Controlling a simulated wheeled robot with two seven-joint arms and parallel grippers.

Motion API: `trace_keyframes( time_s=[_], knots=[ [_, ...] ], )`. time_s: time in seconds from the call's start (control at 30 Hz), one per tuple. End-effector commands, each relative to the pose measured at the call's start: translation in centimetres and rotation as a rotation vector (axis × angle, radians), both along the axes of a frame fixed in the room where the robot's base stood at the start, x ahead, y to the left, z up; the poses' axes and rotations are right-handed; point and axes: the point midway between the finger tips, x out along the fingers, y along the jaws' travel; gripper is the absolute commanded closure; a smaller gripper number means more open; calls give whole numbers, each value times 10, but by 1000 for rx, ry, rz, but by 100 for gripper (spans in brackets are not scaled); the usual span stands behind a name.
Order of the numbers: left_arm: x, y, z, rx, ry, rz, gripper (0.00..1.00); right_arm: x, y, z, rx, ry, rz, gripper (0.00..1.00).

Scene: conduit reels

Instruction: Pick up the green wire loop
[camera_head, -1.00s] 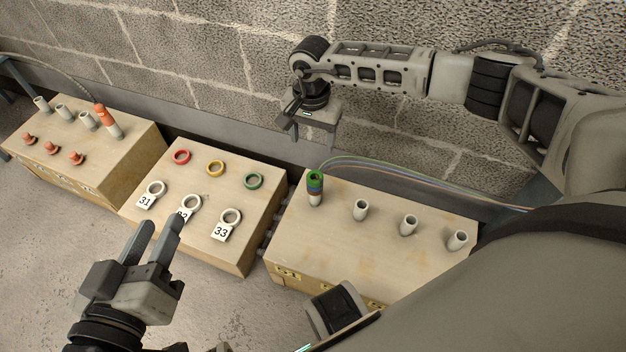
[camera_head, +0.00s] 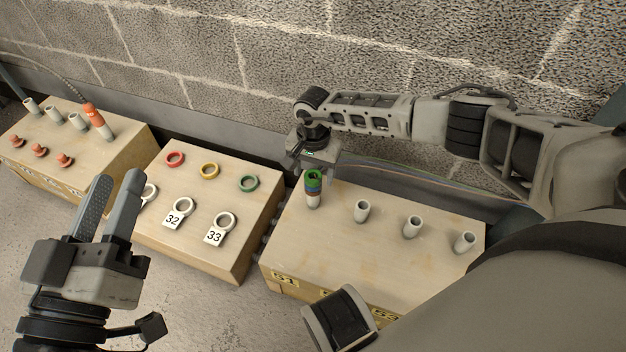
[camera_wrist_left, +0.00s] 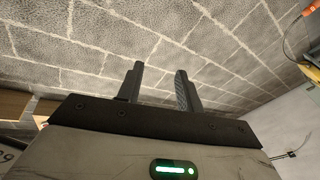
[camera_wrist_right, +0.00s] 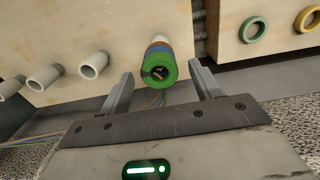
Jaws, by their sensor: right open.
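The green wire loop (camera_head: 313,176) sits at the top of a short post on the right-hand wooden box, above a blue and a brown band. In the right wrist view the green loop (camera_wrist_right: 158,71) faces the camera, with the blue and brown bands behind it. My right gripper (camera_wrist_right: 160,74) is open, one finger on each side of the green loop, with visible gaps and no clear contact. My left gripper (camera_head: 120,175) is open and empty in front of the middle box.
The middle box (camera_head: 205,250) bears red, yellow and green rings (camera_head: 248,184) and numbered white rings. Several bare grey posts (camera_head: 412,225) stand right of the loop. The left box (camera_head: 135,150) has orange loops on a post. A block wall (camera_head: 200,60) stands behind.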

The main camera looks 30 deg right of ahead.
Motion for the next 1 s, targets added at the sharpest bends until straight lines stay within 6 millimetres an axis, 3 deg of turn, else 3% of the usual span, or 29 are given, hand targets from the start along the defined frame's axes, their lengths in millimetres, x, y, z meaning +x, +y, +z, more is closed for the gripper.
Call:
trace_keyframes(
  time_s=[0.17,0.33,0.73,0.87,1.0],
  knots=[
    [0,0,0,2,1,0,64,0,0,1,1,-1,0,36],
    [0,0,0,2,3,0,64,0,0,1,1,-1,0,81],
    [-1,-1,1,-4,15,-6,64,0,0,6,1,-2,0,82],
    [-7,-2,-14,-34,139,-14,64,1,0,19,0,-3,1,82],
    [-19,-6,-29,-66,290,-37,64,4,7,45,3,-4,5,82]
  ],
)
